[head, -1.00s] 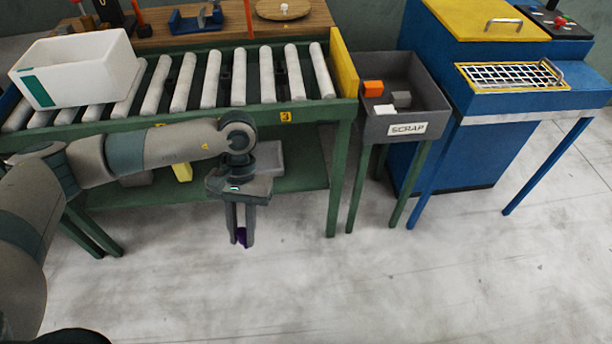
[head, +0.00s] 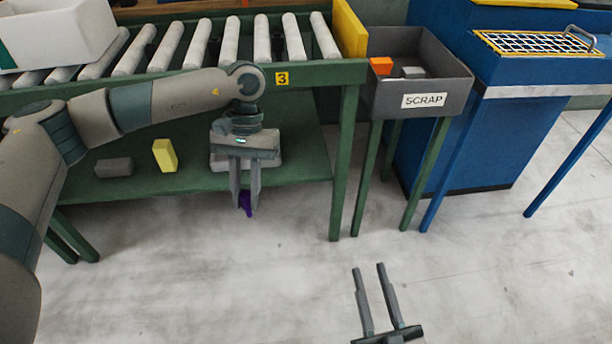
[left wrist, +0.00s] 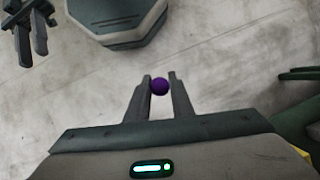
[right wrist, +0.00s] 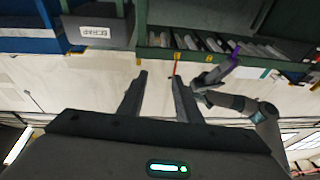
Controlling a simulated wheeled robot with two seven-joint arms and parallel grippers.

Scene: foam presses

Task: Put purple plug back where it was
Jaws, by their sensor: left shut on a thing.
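The purple plug (head: 246,208) is held between the fingertips of my left gripper (head: 245,204), which points down in front of the green conveyor table's lower shelf. In the left wrist view the plug (left wrist: 159,86) shows as a round purple end between the two fingers. In the right wrist view it is a purple piece (right wrist: 234,60) at the left gripper's tip. My right gripper (head: 368,267) is open and empty, low in the head view over the floor. It also shows at the top left of the left wrist view (left wrist: 27,45).
The lower shelf (head: 210,183) holds a yellow block (head: 165,155), a grey block (head: 113,166) and a pale grey piece partly behind my left gripper. A scrap bin (head: 420,101) with an orange block (head: 381,66) stands right, beside a blue machine (head: 470,140). The floor in front is clear.

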